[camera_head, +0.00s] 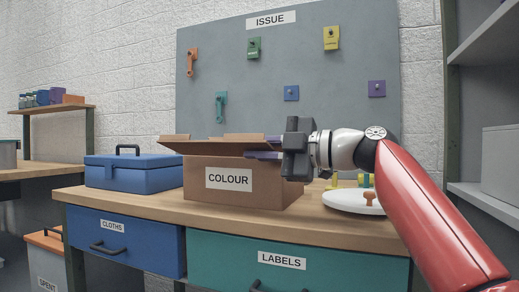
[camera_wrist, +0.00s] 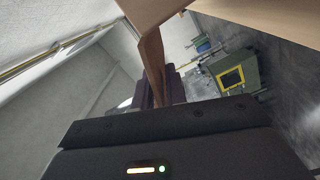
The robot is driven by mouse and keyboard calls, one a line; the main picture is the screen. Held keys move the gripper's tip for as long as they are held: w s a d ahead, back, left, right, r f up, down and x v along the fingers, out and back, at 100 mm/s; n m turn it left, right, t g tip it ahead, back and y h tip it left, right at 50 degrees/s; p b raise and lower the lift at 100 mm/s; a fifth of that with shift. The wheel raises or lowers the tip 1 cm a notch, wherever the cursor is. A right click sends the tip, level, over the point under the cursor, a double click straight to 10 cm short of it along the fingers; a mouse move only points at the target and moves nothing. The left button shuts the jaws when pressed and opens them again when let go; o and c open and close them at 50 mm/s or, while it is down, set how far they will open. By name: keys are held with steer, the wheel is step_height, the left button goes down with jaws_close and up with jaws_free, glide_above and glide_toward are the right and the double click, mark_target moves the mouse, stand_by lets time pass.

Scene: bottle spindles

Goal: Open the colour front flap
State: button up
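The cardboard box labelled COLOUR (camera_head: 205,194) stands on the wooden bench in the head view. Its front flap (camera_head: 205,148) sticks out from the top front edge, roughly level and slightly tilted. My gripper (camera_head: 268,147) is at the box's right end, reaching left with its purple fingers one above the other and a gap between them. The flap's right end lies at this gap; contact is unclear. In the wrist view a brown cardboard flap (camera_wrist: 152,62) runs down beside the purple fingers (camera_wrist: 158,90). The box's inside is hidden.
A blue toolbox (camera_head: 130,174) stands left of the box. A white round tray (camera_head: 345,204) with small coloured pieces lies to the right, under my arm. The grey ISSUE board (camera_head: 235,75) stands behind. Drawers CLOTHS (camera_head: 130,243) and LABELS (camera_head: 330,272) are below.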

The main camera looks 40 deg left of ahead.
steer(key=shift+d, duration=0.1)
steer(key=b+v, duration=0.1)
steer(key=v, duration=0.6)
steer(key=shift+w+d+b, duration=0.1)
steer(key=shift+d+b, duration=0.2)
steer(key=shift+b, duration=0.05)
